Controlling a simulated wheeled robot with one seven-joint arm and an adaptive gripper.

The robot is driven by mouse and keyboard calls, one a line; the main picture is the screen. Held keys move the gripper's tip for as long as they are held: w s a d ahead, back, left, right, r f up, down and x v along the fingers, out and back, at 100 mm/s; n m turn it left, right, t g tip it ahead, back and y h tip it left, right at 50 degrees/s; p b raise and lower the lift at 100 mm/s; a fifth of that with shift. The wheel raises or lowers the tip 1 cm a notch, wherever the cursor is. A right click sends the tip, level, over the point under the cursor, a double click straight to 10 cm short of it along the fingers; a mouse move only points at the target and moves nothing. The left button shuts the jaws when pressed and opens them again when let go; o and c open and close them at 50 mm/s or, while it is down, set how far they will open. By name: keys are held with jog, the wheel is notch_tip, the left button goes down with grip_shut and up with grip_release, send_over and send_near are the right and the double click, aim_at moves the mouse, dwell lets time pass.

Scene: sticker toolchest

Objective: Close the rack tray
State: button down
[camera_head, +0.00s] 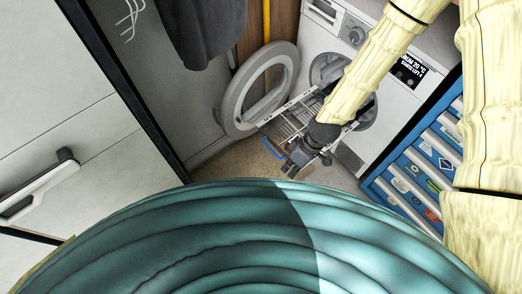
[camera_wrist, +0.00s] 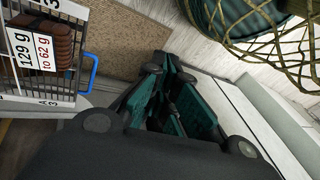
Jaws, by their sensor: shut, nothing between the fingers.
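The rack tray (camera_head: 287,122) is a wire rack that sticks out from the round opening of a white front-loading machine (camera_head: 318,40). Its blue handle (camera_head: 272,148) is at its front end. My gripper (camera_head: 293,170) is just in front of and to the right of the handle, low over the floor; I see no contact. In the wrist view the rack tray (camera_wrist: 30,98) is at the upper left, with a brown item (camera_wrist: 52,38) and a weight label on it. There my gripper (camera_wrist: 172,62) is shut and empty, apart from the blue handle. My forearm hides part of the tray.
The machine's round door (camera_head: 262,88) stands open to the left of the tray. A blue toolchest (camera_head: 412,175) with stickered drawers is at the right. Dark cloth (camera_head: 205,30) hangs at the back left. A brown mat (camera_wrist: 125,38) covers floor beyond the handle.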

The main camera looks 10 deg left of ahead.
jog(key=w+a+f+n+g+b, duration=0.1)
jog(key=w+a+f+n+b, duration=0.1)
jog(key=w+a+n+b, duration=0.8)
jog(key=w+a+f+n+b, duration=0.2)
jog(key=w+n+b, duration=0.4)
jog(key=b, duration=1.1)
notch_tip(320, 180, down, 10)
jog(key=b, duration=0.6)
jog(key=shift+d+r+h, duration=0.2)
jog(key=shift+r+h, duration=0.05)
jog(key=shift+h, duration=0.15)
jog(key=p, duration=1.1)
send_near(302, 120)
jog(key=x, duration=0.5)
jog(key=shift+s+f, duration=0.1)
jog(key=shift+f, duration=0.1)
jog(key=shift+a, duration=0.1)
